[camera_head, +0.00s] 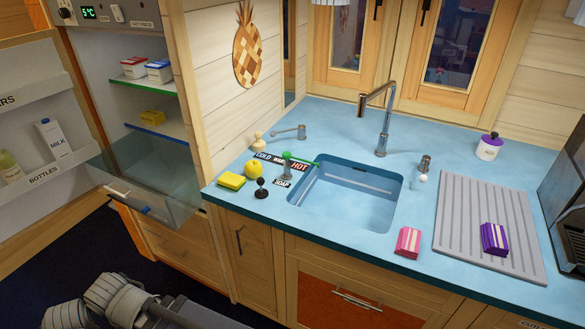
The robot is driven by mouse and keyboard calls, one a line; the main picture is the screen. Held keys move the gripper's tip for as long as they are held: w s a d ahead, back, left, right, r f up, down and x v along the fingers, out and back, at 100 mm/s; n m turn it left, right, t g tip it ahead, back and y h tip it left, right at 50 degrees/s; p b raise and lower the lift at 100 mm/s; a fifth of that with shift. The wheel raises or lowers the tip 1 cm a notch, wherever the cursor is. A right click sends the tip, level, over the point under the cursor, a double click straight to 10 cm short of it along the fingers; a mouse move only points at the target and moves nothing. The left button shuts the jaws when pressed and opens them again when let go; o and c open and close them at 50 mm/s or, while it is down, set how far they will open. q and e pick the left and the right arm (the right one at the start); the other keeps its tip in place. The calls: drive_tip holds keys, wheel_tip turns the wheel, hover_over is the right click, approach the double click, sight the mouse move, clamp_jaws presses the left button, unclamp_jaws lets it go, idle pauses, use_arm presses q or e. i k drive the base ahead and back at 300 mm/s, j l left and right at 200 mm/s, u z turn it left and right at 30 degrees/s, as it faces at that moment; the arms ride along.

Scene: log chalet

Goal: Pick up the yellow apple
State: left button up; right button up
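The yellow apple (253,168) sits on the light blue counter (330,118), toward its left end. It stands just behind and right of a yellow and green sponge (231,181). A small black knobbed object (262,188) stands in front of it to the right. Grey arm links of mine show at the bottom left, below the counter and well away from the apple. Neither gripper's fingers can be seen.
The sink (345,193) and tall tap (383,120) are right of the apple. A green-handled brush (287,160) and black labels lie near it. An open fridge (150,100), with an open drawer, stands at left. Pink (408,242) and purple (494,239) bundles lie at right.

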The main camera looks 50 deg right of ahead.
sight(254, 168)
drive_tip(key=z, duration=2.65)
drive_tip(key=k+j+z, duration=0.15)
drive_tip(key=j, duration=0.15)
drive_tip(key=k+j+z, duration=0.15)
drive_tip(key=k+j, duration=0.15)
drive_tip(key=j, duration=0.2)
drive_tip(key=k+j, duration=0.1)
drive_tip(key=j, duration=0.2)
drive_tip(key=k+j, duration=0.15)
drive_tip(key=j, duration=0.2)
drive_tip(key=i+l, duration=0.1)
drive_tip(key=i, duration=0.4)
